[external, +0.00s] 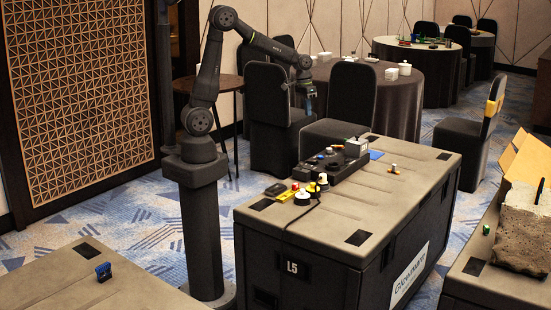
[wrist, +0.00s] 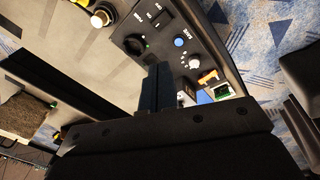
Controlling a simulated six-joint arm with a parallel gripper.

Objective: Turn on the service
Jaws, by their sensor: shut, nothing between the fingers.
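A long black control panel (external: 345,172) lies on the dark equipment case in the external view. In the wrist view the panel (wrist: 215,57) carries a black rocker switch (wrist: 160,18), a round black knob (wrist: 135,44), a blue button (wrist: 180,41), a white knob (wrist: 196,61) and an orange switch (wrist: 208,77). The small labels are too unclear to tell which control is the service. My gripper (external: 309,108) hangs above and behind the panel, pointing down, apart from it. In the wrist view its closed fingers (wrist: 157,88) are empty and hide part of the panel.
The case top (external: 330,229) also holds yellow-based buttons (external: 302,197) with a cable, and a small knob (external: 394,169). A case with a grey block (external: 522,232) stands at right. Black chairs (external: 350,93) and a round table stand behind. The case's front top is clear.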

